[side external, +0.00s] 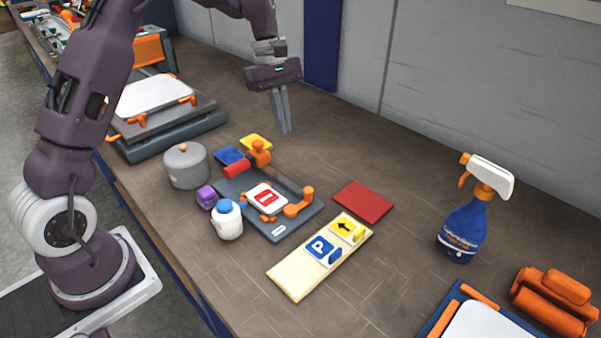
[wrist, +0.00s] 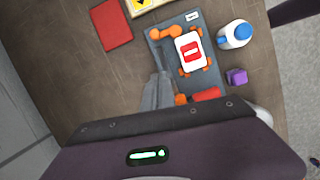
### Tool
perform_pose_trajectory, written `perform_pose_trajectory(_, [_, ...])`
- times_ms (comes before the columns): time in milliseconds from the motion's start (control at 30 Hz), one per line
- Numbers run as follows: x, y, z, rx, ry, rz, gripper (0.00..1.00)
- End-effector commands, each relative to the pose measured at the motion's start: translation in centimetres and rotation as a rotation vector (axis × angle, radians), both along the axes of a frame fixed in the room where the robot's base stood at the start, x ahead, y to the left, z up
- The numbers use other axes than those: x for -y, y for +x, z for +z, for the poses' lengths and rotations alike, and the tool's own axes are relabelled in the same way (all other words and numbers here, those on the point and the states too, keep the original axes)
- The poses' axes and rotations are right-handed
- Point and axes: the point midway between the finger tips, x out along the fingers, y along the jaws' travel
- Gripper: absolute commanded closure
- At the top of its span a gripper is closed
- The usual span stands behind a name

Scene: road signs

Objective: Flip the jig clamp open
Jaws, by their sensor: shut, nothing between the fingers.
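The jig (side external: 232,188) is a dark grey base lying on the workbench. It holds a white plate with a red sign (side external: 266,197) between small orange corner pieces. The orange clamp (side external: 259,152) with a red handle (side external: 237,169) stands at the jig's far left end. In the wrist view the red handle (wrist: 207,94) is partly cut off by my gripper's body. An orange arm piece (side external: 300,203) sits at the jig's other end. My gripper (side external: 286,131) is shut and empty, above the bench behind the jig, apart from the clamp. Its fingers (wrist: 152,106) point down beside the jig in the wrist view.
A white bottle with a blue cap (side external: 228,222), a purple cube (side external: 207,197) and a grey pot (side external: 186,166) stand left of the jig. Blue and yellow plates (side external: 257,142) lie behind the clamp. A red plate (side external: 363,202) and a sign board (side external: 296,283) lie right.

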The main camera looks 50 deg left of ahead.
Motion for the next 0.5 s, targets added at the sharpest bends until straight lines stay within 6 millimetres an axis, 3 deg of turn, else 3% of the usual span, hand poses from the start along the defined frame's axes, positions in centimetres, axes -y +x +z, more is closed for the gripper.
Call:
perform_pose_trajectory(167, [0.8, -0.3, -2.5, -0.005, -0.002, -0.002, 1.00])
perform_pose_trajectory(500, [2.9, -0.6, -9.6, -0.004, -0.001, -0.003, 1.00])
